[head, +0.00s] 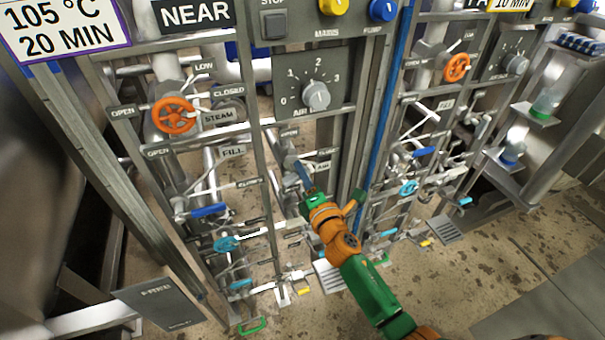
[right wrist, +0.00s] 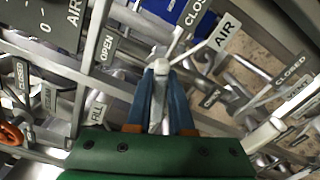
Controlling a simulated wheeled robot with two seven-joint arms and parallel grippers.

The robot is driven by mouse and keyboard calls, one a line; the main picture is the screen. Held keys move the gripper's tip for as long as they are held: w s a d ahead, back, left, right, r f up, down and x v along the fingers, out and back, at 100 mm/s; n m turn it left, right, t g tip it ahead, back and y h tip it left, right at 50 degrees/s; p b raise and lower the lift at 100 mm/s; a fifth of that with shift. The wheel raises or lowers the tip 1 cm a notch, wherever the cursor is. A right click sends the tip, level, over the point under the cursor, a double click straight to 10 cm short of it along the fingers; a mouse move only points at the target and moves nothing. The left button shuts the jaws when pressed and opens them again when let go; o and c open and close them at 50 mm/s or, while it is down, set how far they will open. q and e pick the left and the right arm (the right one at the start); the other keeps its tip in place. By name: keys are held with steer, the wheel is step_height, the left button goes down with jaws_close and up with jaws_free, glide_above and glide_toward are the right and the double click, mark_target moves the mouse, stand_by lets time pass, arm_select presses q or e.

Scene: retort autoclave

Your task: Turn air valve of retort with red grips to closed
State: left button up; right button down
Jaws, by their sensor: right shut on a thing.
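The air valve is on the left panel, at a small AIR plate (head: 322,167) below the dial. In the right wrist view the AIR plate (right wrist: 224,35) is at upper right, with an OPEN plate (right wrist: 109,47) to the left and a CLOSED plate (right wrist: 198,12) at the top. My right gripper (head: 302,172) reaches in from below. Its blue fingers (right wrist: 160,100) are shut on a pale grey valve handle (right wrist: 158,68), which lies between them. The fingers hide part of the handle, and I cannot tell its exact setting. My left gripper is not in view.
An orange steam wheel (head: 174,115) is left of the air valve. A dial (head: 315,95) sits above it. A blue vertical pipe (head: 385,100) and frame posts stand close on the right. Several levers and pipes crowd below. Another orange wheel (head: 457,67) is on the right panel.

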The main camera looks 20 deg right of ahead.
steer(key=shift+f+m, duration=0.15)
steer(key=shift+m, duration=0.95)
steer(key=shift+f+m, duration=0.1)
steer(key=shift+m, duration=1)
steer(key=c, duration=0.8)
jaws_free()
steer(key=s, duration=0.7)
steer(key=shift+d+b, duration=0.15)
steer(key=shift+b, duration=0.15)
